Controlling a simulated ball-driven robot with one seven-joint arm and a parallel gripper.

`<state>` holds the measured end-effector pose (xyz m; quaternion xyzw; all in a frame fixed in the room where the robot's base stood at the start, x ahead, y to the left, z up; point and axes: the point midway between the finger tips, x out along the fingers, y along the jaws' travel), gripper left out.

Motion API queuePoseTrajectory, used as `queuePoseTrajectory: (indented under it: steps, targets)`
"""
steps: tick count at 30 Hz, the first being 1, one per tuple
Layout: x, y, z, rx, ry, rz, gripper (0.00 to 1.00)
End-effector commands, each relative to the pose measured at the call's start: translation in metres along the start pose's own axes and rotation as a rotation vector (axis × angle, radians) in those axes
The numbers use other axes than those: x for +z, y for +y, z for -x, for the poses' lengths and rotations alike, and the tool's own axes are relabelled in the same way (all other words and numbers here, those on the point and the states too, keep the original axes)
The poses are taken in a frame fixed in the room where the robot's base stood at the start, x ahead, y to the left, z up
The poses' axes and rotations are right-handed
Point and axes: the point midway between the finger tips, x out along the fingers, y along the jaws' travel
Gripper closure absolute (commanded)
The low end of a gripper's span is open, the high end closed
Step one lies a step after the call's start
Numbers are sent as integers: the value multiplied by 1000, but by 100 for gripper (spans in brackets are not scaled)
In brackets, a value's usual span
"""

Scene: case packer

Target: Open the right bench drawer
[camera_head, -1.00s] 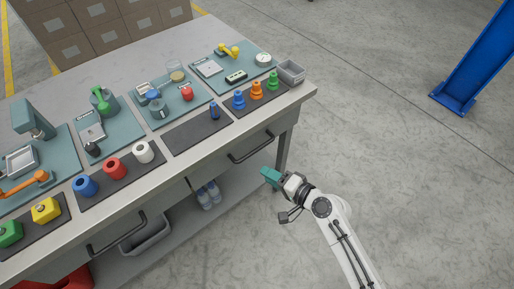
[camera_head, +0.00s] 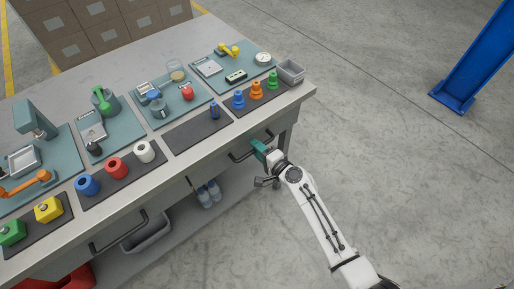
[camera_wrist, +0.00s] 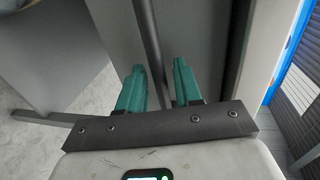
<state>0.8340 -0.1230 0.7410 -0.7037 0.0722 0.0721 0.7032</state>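The right bench drawer (camera_head: 226,149) is in the bench front, and it looks closed flush. Its dark bar handle (camera_head: 238,159) sticks out from the front. My gripper (camera_head: 257,146), with teal fingers, is at the right part of this handle and hides some of it. In the wrist view, the handle bar (camera_wrist: 148,40) runs between the two fingers of my gripper (camera_wrist: 158,85). The fingers are apart, with gaps visible beside the bar, so they look open around it. Whether a finger touches the bar is hard to tell.
The bench top (camera_head: 170,45) carries teal and dark mats with tools and coloured parts. A second handle (camera_head: 118,234) is on the left drawer. A lower shelf (camera_head: 180,222) holds a grey bin (camera_head: 148,238) and shoes.

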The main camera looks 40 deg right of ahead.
Motion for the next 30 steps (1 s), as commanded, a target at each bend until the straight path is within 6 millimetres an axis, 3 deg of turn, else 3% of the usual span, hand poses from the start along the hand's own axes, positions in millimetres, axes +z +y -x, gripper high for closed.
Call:
queuePoseTrajectory:
  steps: [11, 21, 30]
  targets:
    - [0, 0, -5, 0, 0, 1, 66]
    - [0, 0, -5, 1, 0, 1, 98]
    - [0, 0, -5, 1, 0, 1, 100]
